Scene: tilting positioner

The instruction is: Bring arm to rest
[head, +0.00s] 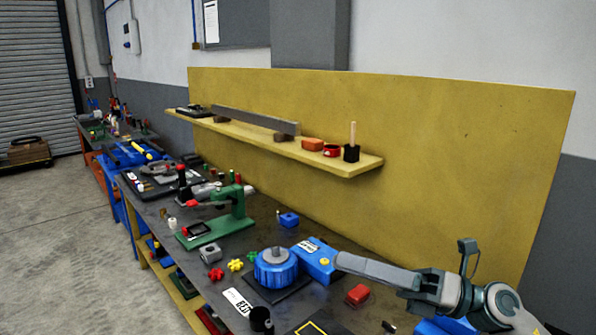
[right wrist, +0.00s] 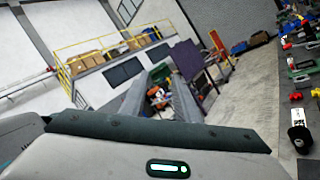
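My right arm comes in from the lower right of the head view, and its gripper (head: 345,263) points left above the bench. In the right wrist view its two grey fingers (right wrist: 160,88) stand apart with a gap between them, and nothing is held. In the head view the fingertips overlap the right edge of the positioner's blue box (head: 316,262); I cannot tell whether they touch. The positioner's round blue body (head: 275,268) with a grey top stands just left of that box. My left gripper is not in view.
The dark workbench (head: 225,270) carries a green press (head: 232,210), a small blue block (head: 289,219), a red block (head: 358,294), a black cup (head: 261,319) and star knobs (head: 235,265). A yellow shelf (head: 350,170) juts out behind. Open floor (head: 85,250) lies left.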

